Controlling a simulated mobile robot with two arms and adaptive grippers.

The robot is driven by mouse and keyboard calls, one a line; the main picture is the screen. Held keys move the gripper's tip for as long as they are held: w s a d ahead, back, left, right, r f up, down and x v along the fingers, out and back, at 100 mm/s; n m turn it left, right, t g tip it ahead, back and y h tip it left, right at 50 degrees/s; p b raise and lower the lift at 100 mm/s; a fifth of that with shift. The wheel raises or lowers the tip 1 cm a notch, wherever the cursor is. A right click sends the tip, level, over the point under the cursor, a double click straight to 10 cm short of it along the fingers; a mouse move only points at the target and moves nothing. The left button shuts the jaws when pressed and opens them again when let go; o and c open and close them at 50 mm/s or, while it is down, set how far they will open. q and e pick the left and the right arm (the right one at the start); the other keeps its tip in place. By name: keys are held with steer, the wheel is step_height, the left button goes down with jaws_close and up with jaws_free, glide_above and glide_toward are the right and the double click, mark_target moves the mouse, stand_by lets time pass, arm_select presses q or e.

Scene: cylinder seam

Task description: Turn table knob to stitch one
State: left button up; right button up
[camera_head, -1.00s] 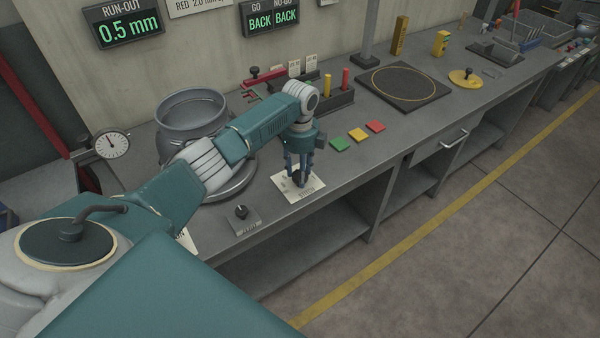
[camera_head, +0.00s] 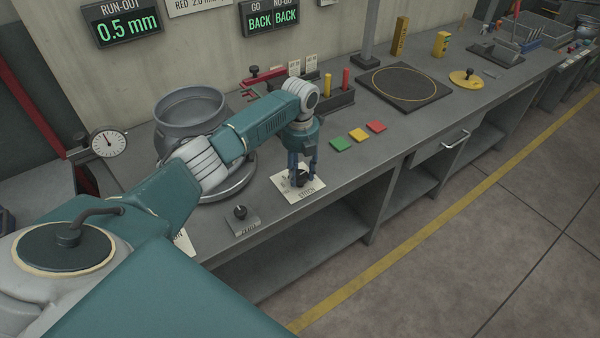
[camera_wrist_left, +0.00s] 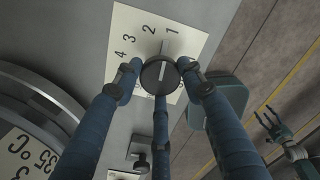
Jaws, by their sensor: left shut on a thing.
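Another knob on a small grey plate (camera_head: 243,225) stands left of the stitch plate. A grey metal pot (camera_head: 190,112) on a round base is behind it. The bench's front edge is close.

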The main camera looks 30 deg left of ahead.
mark_target(300, 174)
arm_select(q)
steer(key=shift+r+m, duration=0.1)
steer(key=shift+m, duration=0.3)
steer(key=o, duration=1.2)
steer(key=shift+c, duration=0.2)
step_height(300, 174, up, 12)
